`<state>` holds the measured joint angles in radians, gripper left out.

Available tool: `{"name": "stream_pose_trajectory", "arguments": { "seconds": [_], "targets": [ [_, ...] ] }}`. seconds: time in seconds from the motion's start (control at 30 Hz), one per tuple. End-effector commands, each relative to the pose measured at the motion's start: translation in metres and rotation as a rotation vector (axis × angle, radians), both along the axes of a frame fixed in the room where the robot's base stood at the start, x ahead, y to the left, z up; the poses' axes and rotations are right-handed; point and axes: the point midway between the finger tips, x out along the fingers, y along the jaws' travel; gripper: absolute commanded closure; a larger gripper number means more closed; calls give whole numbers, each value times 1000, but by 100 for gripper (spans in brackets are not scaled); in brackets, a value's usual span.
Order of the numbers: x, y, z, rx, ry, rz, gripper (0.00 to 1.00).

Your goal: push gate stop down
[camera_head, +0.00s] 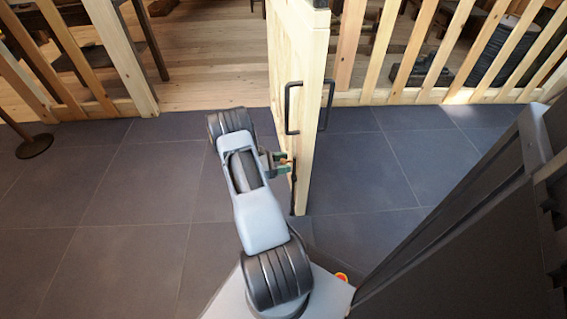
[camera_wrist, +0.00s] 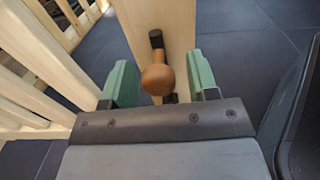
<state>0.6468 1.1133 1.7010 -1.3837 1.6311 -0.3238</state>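The wooden gate (camera_head: 306,90) stands swung open toward me in the head view, with its edge facing me. The gate stop shows in the wrist view as a round brown wooden knob (camera_wrist: 158,79) in front of a black fitting (camera_wrist: 156,39) on the pale gate wood. In the head view a dark stop rod (camera_head: 293,192) runs low along the gate's edge. My gripper (camera_head: 284,160) is at the gate's lower edge. Its green fingers are open either side of the knob in the wrist view, with gaps visible. The lower part of the stop is mostly hidden.
A black handle (camera_head: 291,108) is fixed on the gate above my gripper. Slatted wooden fencing (camera_head: 430,50) stands to the right and left of the opening. A round dark post base (camera_head: 34,146) is at far left. The grey tiled floor (camera_head: 140,185) left of my arm is clear.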

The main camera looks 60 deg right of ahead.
Motion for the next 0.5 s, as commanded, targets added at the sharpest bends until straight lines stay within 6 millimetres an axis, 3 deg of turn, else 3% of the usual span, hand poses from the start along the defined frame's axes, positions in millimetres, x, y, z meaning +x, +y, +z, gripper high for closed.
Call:
{"name": "stream_pose_trajectory", "arguments": {
  "seconds": [0.27,0.5],
  "targets": [
    [4,3,2,-3,0,1,46],
    [33,28,4,-3,0,4,46]
  ]
}}
